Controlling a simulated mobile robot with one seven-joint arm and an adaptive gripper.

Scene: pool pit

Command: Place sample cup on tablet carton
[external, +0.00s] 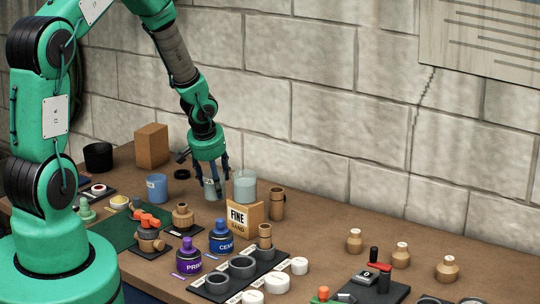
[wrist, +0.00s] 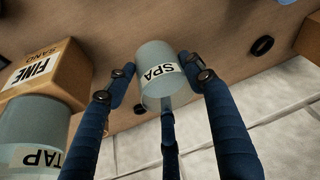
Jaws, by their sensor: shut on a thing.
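My gripper (external: 211,172) is shut on a clear greyish sample cup (external: 212,188) labelled SPA. In the wrist view, the blue fingers (wrist: 165,92) stand around the SPA cup (wrist: 157,70), which is tilted in the picture. I cannot tell whether its base touches the table. A similar cup (external: 245,188), labelled TAP in the wrist view (wrist: 38,125), is just right of it, against a FINE SAND box (external: 238,217); whether on or behind it is unclear. A plain brown carton (external: 151,146) stands at the back left, with no readable label.
A blue cup (external: 157,188), a black pot (external: 98,157) and a black ring (external: 181,174) lie left of my gripper. Purple (external: 188,256) and blue (external: 222,237) bottles stand in front. A wooden cylinder (external: 277,204) is to the right. The block wall (external: 310,110) is close behind.

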